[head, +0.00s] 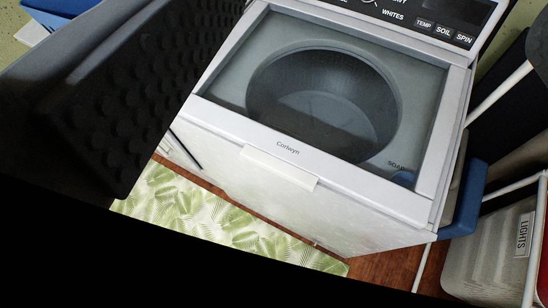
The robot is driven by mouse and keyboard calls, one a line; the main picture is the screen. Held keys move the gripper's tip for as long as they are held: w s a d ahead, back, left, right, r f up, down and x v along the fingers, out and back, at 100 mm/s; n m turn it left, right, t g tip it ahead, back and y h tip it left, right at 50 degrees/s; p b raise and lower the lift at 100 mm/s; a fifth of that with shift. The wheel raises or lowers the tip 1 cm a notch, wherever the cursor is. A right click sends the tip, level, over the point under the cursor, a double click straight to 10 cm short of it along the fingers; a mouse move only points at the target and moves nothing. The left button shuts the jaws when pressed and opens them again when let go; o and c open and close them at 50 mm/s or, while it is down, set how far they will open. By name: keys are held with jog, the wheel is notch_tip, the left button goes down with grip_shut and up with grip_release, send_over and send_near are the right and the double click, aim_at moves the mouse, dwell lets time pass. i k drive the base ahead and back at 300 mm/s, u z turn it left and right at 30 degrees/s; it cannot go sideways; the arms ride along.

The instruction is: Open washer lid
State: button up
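The white top-loading washer (285,205) fills the middle of the head view. Its lid (310,165) has a white frame around a see-through panel, and it lies shut over the dark drum. A white handle lip (280,168) sticks out at the lid's front edge, below the "Corlwyn" lettering. My gripper (150,90) shows as one large black finger at the upper left. Its dimpled pad is bare, with nothing against it. The other finger cannot be made out. The visible finger overlaps the washer's left side in the picture; I see no contact with the lid.
The control panel (425,20) is at the washer's back. A green leaf-patterned mat (205,212) lies on the wooden floor in front. At the right are a blue object (468,200) and a light hamper (485,260) labelled "LIGHTS" in a white frame. Black covers the bottom left.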

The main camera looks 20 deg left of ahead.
aim_at(303, 164)
jog(key=u, duration=1.35)
jog(key=k, duration=1.2)
jog(key=z, duration=0.7)
jog(key=i, duration=1)
